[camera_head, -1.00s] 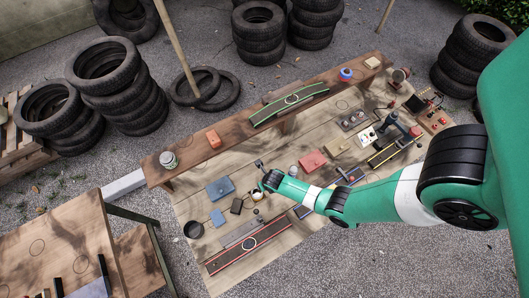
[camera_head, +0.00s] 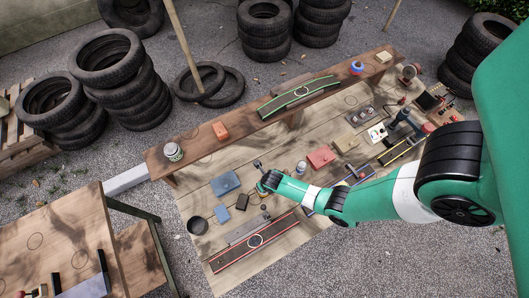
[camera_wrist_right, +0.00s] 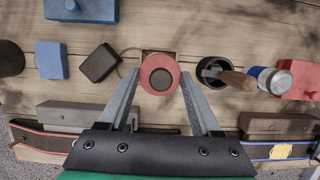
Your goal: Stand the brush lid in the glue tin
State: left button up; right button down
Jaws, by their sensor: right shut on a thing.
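My right gripper (camera_wrist_right: 160,82) is shut on a round red lid with a dark centre (camera_wrist_right: 160,73), which I take for the brush lid. Its fingers close on the lid's two sides in the wrist view. Any brush under the lid is hidden. In the head view this gripper (camera_head: 265,203) hangs over the front middle of the wooden table, and its small tips are hard to make out. A tin with a pale and green label (camera_head: 173,152), probably the glue tin, stands at the left end of the raised plank shelf, left of and beyond the gripper. My left gripper is not in view.
A dark open pot (camera_wrist_right: 213,70) with a brown-handled tool and a blue-and-white can (camera_wrist_right: 283,80) stand right of the lid. Blue blocks (camera_head: 225,184), a black block (camera_head: 242,202) and a black cup (camera_head: 198,226) lie left. An orange block (camera_head: 220,130) sits on the shelf (camera_head: 195,148).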

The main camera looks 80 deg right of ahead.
jog(key=shift+f+b, duration=1.65)
jog(key=shift+f, duration=0.55)
jog(key=shift+f, duration=0.35)
jog(key=shift+s+f+b, duration=0.25)
jog(key=shift+f+b, duration=0.15)
jog(key=shift+s+a+f, duration=0.1)
jog(key=shift+s+f, duration=0.1)
jog(key=shift+f, duration=0.15)
jog(key=shift+c, duration=1)
grip_release()
jog(key=shift+o, duration=0.6)
jog(key=shift+w+r+p, duration=0.15)
jog(key=shift+r+p, duration=0.3)
jog(key=shift+r, duration=0.15)
jog(key=shift+w+r+p, duration=0.15)
jog(key=shift+r+p, duration=0.25)
jog(key=shift+r, duration=0.15)
notch_tip(320, 180, up, 6)
jog(key=p, duration=0.5)
jog(key=shift+w+f+p, duration=0.1)
jog(key=shift+w+p, duration=0.05)
jog(key=shift+p, duration=0.2)
